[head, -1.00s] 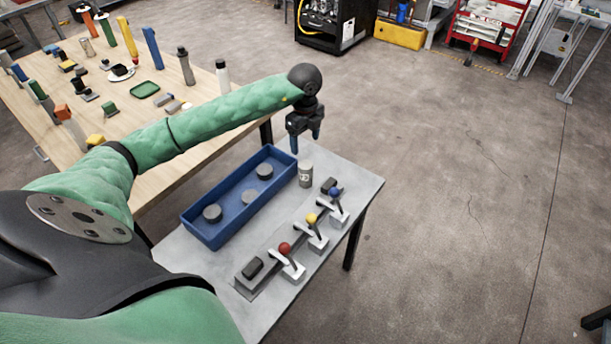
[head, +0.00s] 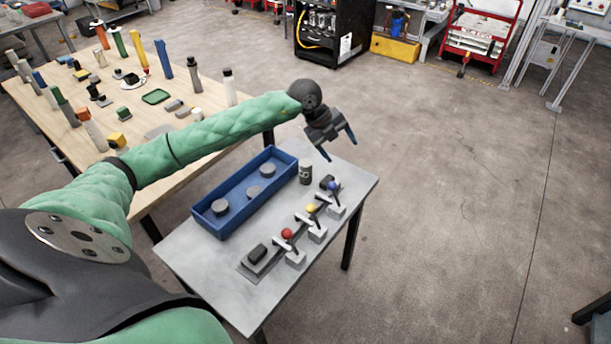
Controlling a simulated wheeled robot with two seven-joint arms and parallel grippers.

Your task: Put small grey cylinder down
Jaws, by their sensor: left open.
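A small grey cylinder (head: 305,172) stands upright on the small grey table, just right of the blue tray's far end. My left gripper (head: 340,149) is open and empty, with its two fingers apart, above and to the right of the cylinder near the table's far edge. The gripper is clear of the cylinder in the picture. Several short grey cylinders, one of them here (head: 220,207), sit inside the blue tray (head: 213,228). My right gripper is not in view.
A lever panel with a red knob (head: 287,232), a yellow knob (head: 311,208) and a blue knob (head: 333,185) runs along the right of the grey table (head: 190,262). A wooden table (head: 185,133) with many parts is at left.

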